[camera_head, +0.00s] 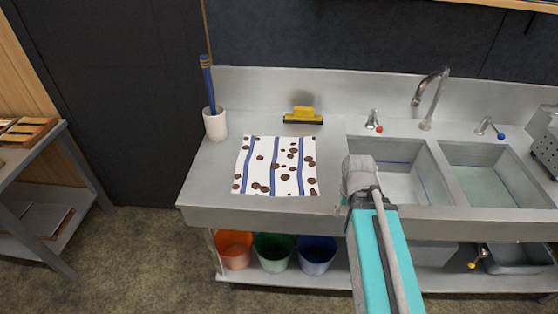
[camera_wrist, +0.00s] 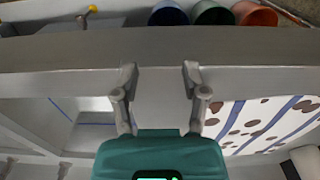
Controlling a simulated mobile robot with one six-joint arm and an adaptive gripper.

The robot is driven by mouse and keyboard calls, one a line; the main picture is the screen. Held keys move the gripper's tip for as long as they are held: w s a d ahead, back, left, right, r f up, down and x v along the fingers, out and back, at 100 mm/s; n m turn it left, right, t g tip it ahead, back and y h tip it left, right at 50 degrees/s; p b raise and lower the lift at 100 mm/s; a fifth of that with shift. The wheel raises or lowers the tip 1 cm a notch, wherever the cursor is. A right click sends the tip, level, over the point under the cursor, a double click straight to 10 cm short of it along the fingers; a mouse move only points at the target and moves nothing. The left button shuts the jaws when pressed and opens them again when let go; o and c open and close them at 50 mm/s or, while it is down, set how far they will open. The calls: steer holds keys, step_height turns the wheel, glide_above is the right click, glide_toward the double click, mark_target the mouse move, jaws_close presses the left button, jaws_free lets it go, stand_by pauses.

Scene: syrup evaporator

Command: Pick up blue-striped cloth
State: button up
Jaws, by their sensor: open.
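The blue-striped cloth (camera_head: 285,150) lies flat on the left part of the steel counter. It is white with blue stripes and dark brown spots. In the wrist view, part of the cloth (camera_wrist: 238,117) shows at the right, cut off by the frame edge. My gripper (camera_wrist: 158,78) is open and empty, its two fingers apart over bare counter between the cloth and a sink basin. The cloth lies beside the fingers, not between them. In the head view, my arm's grey end shows right of the cloth; the fingers cannot be made out there.
Two sink basins (camera_head: 440,190) with a tap (camera_head: 430,95) are at the right. A white cup (camera_head: 215,124) holding a blue-handled tool stands behind left of the cloth. A yellow-black scraper (camera_head: 303,115) lies behind it. Orange, green and blue buckets (camera_head: 318,255) stand below the counter.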

mark_target(276, 163)
steer(key=o, duration=0.3)
steer(key=shift+w+a, duration=0.1)
steer(key=shift+a, duration=0.05)
steer(key=shift+o, duration=0.9)
steer(key=shift+w+a+r, duration=0.1)
steer(key=shift+w+a, duration=0.05)
steer(key=shift+w, duration=0.15)
steer(key=shift+o, duration=0.6)
steer(key=w, duration=0.2)
steer(key=w+a+r+n+p, duration=0.1)
steer(key=w, duration=0.1)
steer(key=w+a+n, duration=0.1)
steer(key=w, duration=0.1)
steer(key=shift+r+p, duration=0.3)
steer(key=shift+p, duration=0.1)
steer(key=w+a, duration=0.1)
steer(key=w, duration=0.1)
steer(key=w+a+r+n+p, duration=0.1)
steer(key=w+a, duration=0.1)
steer(key=w+a+n, duration=0.1)
steer(key=w+a, duration=0.1)
steer(key=shift+w+r+p, duration=0.25)
steer(key=shift+r+p, duration=0.1)
steer(key=w+a+r+n+p, duration=0.3)
steer(key=w+a+n, duration=0.2)
steer(key=w+a, duration=0.7)
steer(key=a, duration=0.3)
steer(key=shift+w+r, duration=0.15)
steer(key=shift+r, duration=0.05)
steer(key=shift+f, duration=0.15)
